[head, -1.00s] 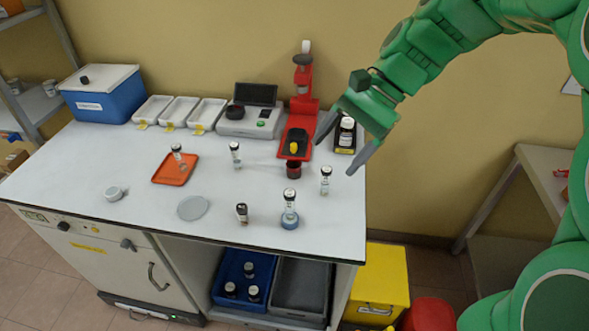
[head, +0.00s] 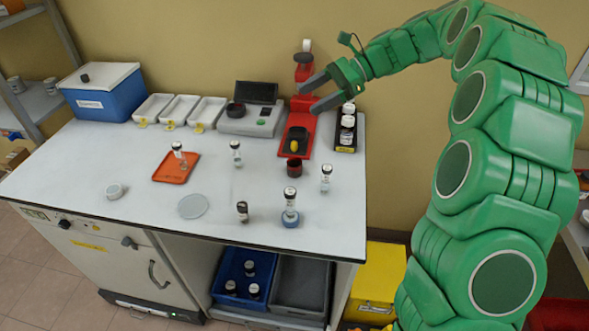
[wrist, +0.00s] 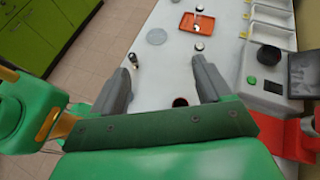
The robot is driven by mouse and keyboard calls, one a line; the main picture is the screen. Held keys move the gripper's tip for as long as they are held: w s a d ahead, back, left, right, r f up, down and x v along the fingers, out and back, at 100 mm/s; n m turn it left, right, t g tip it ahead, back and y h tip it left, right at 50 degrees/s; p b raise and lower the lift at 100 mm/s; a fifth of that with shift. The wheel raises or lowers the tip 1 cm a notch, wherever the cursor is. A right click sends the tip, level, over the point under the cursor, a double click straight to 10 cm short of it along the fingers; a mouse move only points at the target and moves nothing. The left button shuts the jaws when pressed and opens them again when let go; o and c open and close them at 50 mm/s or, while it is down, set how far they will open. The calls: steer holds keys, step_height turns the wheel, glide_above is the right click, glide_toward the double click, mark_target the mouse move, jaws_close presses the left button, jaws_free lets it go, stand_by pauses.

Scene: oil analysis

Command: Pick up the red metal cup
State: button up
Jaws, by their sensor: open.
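The red metal cup (head: 294,167) stands upright on the white bench top, just in front of the red stand's base. In the wrist view the cup's dark opening (wrist: 180,102) shows between the finger bases, its lower part hidden by the green gripper body. My gripper (head: 305,101) is open and empty, above and behind the cup, in front of the red stand. Its two grey fingers also show spread apart in the wrist view (wrist: 165,62).
The red stand (head: 306,85) rises behind the cup. A black tray of bottles (head: 346,148) is at its right. Small vials, including one right of the cup (head: 326,180) and one in front (head: 290,208), stand nearby. An orange tray (head: 166,176) lies left.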

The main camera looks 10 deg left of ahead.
steer(key=shift+w+f+m+y, duration=0.6)
steer(key=shift+w+f+m, duration=0.3)
steer(key=shift+w, duration=1.55)
glide_toward(288, 168)
steer(key=shift+w+a+f, duration=0.2)
steer(key=shift+a+f, duration=0.25)
steer(key=shift+w+a+f, duration=0.2)
steer(key=shift+a+f, duration=0.2)
steer(key=shift+a, duration=0.05)
steer(key=shift+a+f, duration=0.15)
steer(key=shift+f, duration=0.05)
steer(key=shift+s+x, duration=0.15)
steer(key=shift+x, duration=1.7)
steer(key=shift+s+x, duration=0.1)
steer(key=shift+x, duration=1.8)
steer(key=c, duration=1)
steer(key=shift+r, duration=0.1)
steer(key=shift+c, duration=0.2)
